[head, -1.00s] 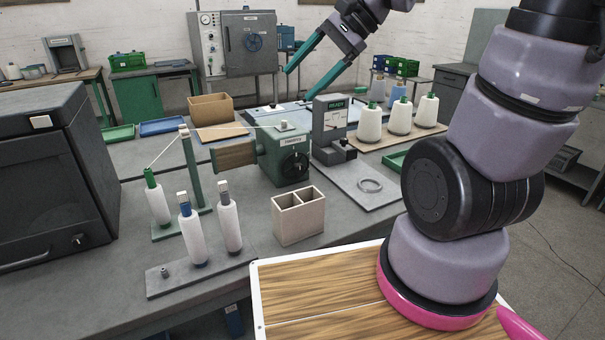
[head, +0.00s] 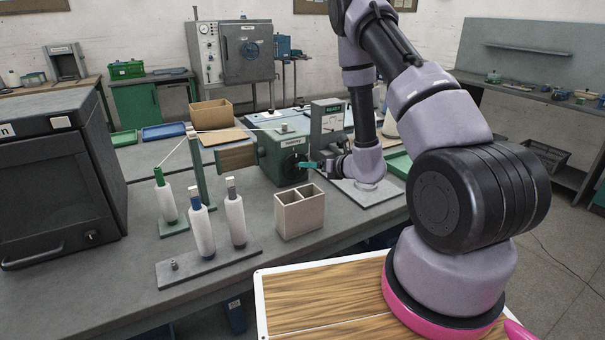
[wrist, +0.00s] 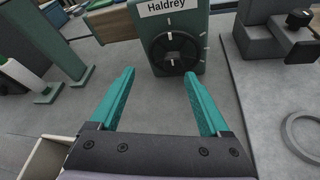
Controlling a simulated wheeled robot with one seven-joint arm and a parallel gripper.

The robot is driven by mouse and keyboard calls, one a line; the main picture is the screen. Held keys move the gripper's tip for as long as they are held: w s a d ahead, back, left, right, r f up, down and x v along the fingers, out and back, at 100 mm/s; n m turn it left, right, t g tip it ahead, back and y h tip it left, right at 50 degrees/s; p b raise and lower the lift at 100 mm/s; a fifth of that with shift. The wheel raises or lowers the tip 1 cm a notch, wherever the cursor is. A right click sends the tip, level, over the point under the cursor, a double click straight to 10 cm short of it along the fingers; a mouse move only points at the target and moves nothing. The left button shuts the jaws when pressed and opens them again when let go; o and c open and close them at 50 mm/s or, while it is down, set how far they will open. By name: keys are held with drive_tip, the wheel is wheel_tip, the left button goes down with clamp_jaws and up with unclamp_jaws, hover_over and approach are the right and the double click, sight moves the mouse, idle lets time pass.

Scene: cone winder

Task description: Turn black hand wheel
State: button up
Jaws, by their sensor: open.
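The black hand wheel (wrist: 174,50) is a round disc with a white mark and a central knob, on the front of the green winder box (wrist: 199,20) labelled Haldrey. In the head view the black hand wheel (head: 293,167) is partly hidden by my gripper (head: 308,165). In the wrist view my gripper (wrist: 160,100) is open and empty, its teal fingers spread to the left and right below the wheel in the picture. The wheel stands ahead of the fingertips, apart from them. The label is also readable on the winder box (head: 268,150) in the head view.
A divided wooden box (head: 299,212) stands in front of the winder. A grey plate with a ring (wrist: 300,135) lies to the right. Bobbins on a stand (head: 203,230) are at the left. A gauge unit (head: 328,118) stands behind my wrist.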

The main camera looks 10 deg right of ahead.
sight(300, 170)
drive_tip(key=shift+m+h, duration=0.4)
drive_tip(key=shift+h, duration=0.1)
drive_tip(key=w+a+f, duration=0.1)
drive_tip(key=w+f, duration=0.1)
drive_tip(key=w, duration=0.1)
drive_tip(key=w+f, duration=0.2)
drive_tip(key=w+a+f, duration=0.1)
drive_tip(key=w+f, duration=0.1)
drive_tip(key=w, duration=0.1)
drive_tip(key=shift+w+a+f, duration=0.15)
drive_tip(key=shift+w+a, duration=0.15)
drive_tip(key=shift+w, duration=0.05)
clamp_jaws()
